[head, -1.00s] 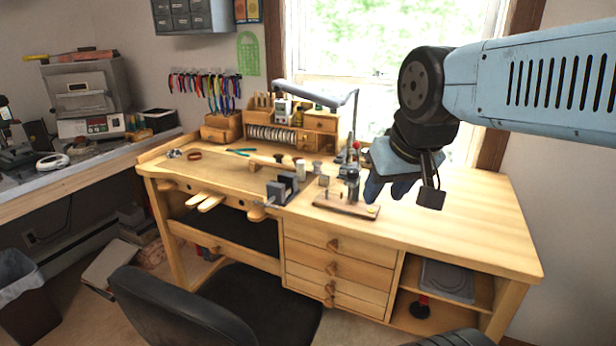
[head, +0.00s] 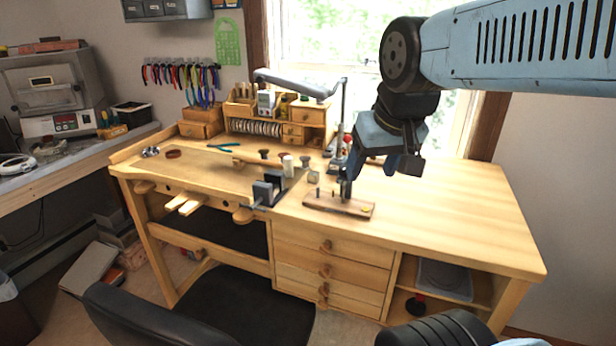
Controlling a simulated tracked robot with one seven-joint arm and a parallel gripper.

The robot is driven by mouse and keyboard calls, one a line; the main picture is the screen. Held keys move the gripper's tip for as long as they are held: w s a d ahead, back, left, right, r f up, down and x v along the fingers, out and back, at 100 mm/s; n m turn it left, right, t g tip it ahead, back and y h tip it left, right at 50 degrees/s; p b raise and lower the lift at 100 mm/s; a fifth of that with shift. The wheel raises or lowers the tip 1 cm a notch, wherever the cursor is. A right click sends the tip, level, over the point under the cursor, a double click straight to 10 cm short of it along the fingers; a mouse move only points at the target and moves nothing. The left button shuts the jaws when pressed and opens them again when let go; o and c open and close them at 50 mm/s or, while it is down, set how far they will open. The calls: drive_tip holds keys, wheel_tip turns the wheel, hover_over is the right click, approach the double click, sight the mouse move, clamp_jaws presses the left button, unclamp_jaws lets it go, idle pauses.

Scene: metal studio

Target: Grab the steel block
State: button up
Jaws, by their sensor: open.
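A small greyish block (head: 313,177), which looks like the steel block, sits on the wooden workbench (head: 450,215) just behind a small wooden board with a metal upright. It is too small to make out its finish. My gripper (head: 368,170) hangs above the bench, to the right of the block and apart from it, pointing down. It is open, and nothing shows between its fingers. The fingers are seen partly edge-on and overlap the stand behind them.
A small vise (head: 268,190) is at the bench's front edge, left of the block. The wooden board (head: 338,204) stands in front. A lamp arm (head: 300,84) arches over the back. The bench's right side is clear.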

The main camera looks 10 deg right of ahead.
drive_tip(key=w+r+m+g, duration=0.1)
drive_tip(key=w+r+m, duration=0.1)
drive_tip(key=w, duration=0.7)
drive_tip(key=m+g, duration=0.4)
drive_tip(key=m, duration=0.1)
hover_over(314, 173)
wheel_tip(314, 173, down, 8)
drive_tip(key=f, duration=0.8)
drive_tip(key=shift+w, duration=0.2)
drive_tip(key=shift+s+f, duration=0.15)
drive_tip(key=shift+f, duration=2.65)
clamp_jaws()
